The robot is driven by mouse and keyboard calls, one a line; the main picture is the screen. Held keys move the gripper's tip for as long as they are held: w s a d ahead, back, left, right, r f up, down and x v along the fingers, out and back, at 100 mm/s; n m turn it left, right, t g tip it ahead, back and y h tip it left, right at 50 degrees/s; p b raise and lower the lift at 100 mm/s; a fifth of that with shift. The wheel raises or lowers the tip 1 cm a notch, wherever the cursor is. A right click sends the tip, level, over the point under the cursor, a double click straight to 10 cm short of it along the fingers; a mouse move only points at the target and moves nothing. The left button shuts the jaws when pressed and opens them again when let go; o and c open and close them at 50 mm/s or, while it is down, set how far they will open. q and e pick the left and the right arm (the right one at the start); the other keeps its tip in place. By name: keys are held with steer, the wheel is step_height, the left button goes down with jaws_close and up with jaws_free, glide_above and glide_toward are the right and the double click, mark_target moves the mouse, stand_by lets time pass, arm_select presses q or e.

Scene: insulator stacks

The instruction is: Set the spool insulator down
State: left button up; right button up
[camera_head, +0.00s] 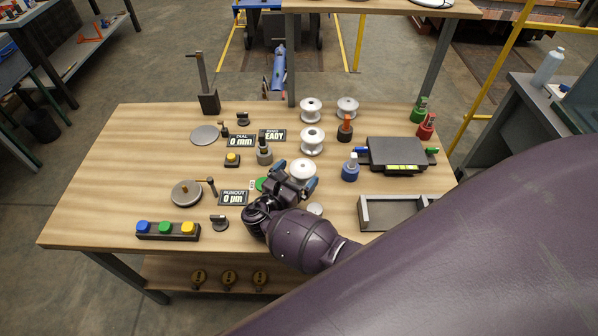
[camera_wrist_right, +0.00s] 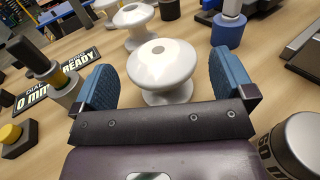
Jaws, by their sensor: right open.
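A white spool insulator (camera_head: 303,170) stands upright on the wooden table, just beyond my right gripper. It also shows in the right wrist view (camera_wrist_right: 160,66), between the two blue finger pads. My right gripper (camera_head: 288,181) is open, with a finger on each side of the spool and a visible gap to it on both sides. More white spools stand upright behind it: one directly behind (camera_head: 312,141) and two at the back, a left one (camera_head: 311,109) and a right one (camera_head: 347,107). My left gripper is not in view.
A grey tray (camera_head: 392,213) lies at the right front. Display plates (camera_head: 233,198) and a button box (camera_head: 168,231) are on the left. The table's left middle has free room.

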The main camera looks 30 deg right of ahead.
steer(key=v, duration=1)
steer(key=shift+s+a+b, duration=0.15)
steer(key=shift+a+b, duration=0.2)
